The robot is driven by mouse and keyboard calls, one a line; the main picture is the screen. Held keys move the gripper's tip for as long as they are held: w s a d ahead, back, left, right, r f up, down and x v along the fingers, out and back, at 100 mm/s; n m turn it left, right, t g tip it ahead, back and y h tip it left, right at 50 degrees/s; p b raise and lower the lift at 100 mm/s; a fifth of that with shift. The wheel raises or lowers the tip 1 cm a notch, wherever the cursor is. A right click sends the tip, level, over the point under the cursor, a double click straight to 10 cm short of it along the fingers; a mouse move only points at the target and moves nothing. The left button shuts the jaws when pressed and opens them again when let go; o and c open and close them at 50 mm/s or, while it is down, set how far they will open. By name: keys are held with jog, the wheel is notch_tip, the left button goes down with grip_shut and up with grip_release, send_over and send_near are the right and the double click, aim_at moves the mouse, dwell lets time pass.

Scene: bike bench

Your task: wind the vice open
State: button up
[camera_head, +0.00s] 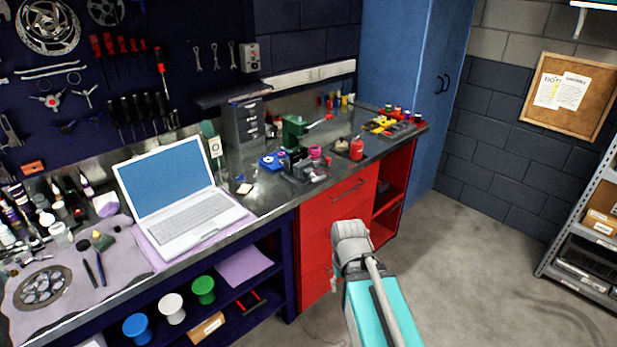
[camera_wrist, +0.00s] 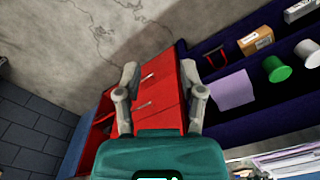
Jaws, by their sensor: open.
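The vice looks to be the green tool (camera_head: 293,130) on the back part of the bench, left of the red shelf unit's far end.
A laptop (camera_head: 180,206) lies open on the bench. Red drawers (camera_head: 335,210) stand below.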

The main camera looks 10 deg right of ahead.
jog(key=shift+w+d, duration=0.1)
jog(key=shift+d, duration=0.1)
jog(key=shift+w, duration=0.1)
jog(key=w+a+f+m+t+y+b, duration=0.1)
jog(key=w+a+m+t+y+b, duration=0.2)
jog(key=w+m, duration=0.6)
jog(key=w+a+f+m+t+y+b, duration=0.1)
jog(key=w+m+t+y+b, duration=0.3)
jog(key=w+m, duration=0.55)
jog(key=w+d+r+m+t+y+b, duration=0.1)
jog(key=w+d+r+m+t+b, duration=0.2)
jog(key=w+m, duration=0.5)
jog(key=w+d+r+m+t+y+b, duration=0.2)
jog(key=w+d+m, duration=0.6)
jog(key=m, duration=0.7)
jog(key=r+t+b, duration=0.1)
jog(key=t+b, duration=0.1)
jog(key=shift+d+t+b, duration=0.15)
jog(key=shift+t+b, duration=0.15)
jog(key=shift+t, duration=0.1)
jog(key=shift+w, duration=0.1)
